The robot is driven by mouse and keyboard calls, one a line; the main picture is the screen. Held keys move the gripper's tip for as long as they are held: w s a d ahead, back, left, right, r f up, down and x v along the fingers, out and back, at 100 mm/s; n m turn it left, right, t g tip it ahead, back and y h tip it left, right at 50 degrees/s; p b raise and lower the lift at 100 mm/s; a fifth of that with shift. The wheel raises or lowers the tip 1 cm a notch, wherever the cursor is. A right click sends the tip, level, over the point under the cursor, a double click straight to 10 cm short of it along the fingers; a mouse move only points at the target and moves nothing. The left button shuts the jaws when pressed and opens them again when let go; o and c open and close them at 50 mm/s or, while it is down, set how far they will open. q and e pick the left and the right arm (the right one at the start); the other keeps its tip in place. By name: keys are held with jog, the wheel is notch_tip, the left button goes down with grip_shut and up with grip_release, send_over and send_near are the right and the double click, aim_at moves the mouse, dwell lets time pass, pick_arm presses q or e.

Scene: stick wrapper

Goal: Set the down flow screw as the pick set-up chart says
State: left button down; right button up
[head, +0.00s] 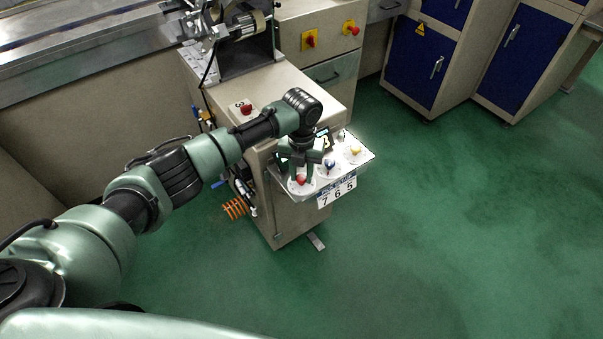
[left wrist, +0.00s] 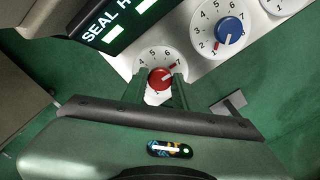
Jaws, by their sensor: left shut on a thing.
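A white panel (head: 366,159) on the machine carries a row of dial knobs. A red knob (head: 301,181) is at the left, a blue knob (head: 329,167) in the middle, a yellow knob (head: 355,151) at the right. A card (head: 338,191) on the front edge reads 7 6 5 under small unreadable headings. My left gripper (head: 301,174) points down and is shut on the red knob. In the left wrist view the fingers flank the red knob (left wrist: 160,78), whose red mark is near 7. The blue knob's (left wrist: 230,31) red mark is near 1. My right gripper is out of view.
A lit display (left wrist: 105,25) reading "SEAL H", partly cut off, stands behind the dials. An orange coil (head: 234,208) hangs at the machine's left side. Blue-doored cabinets (head: 415,60) stand at the back right. Green floor right of the machine is clear.

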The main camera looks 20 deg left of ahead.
aim_at(302, 178)
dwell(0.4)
pick_arm(q)
jog(key=c, duration=1.1)
grip_release()
notch_tip(302, 178, up, 8)
jog(key=shift+f, duration=0.1)
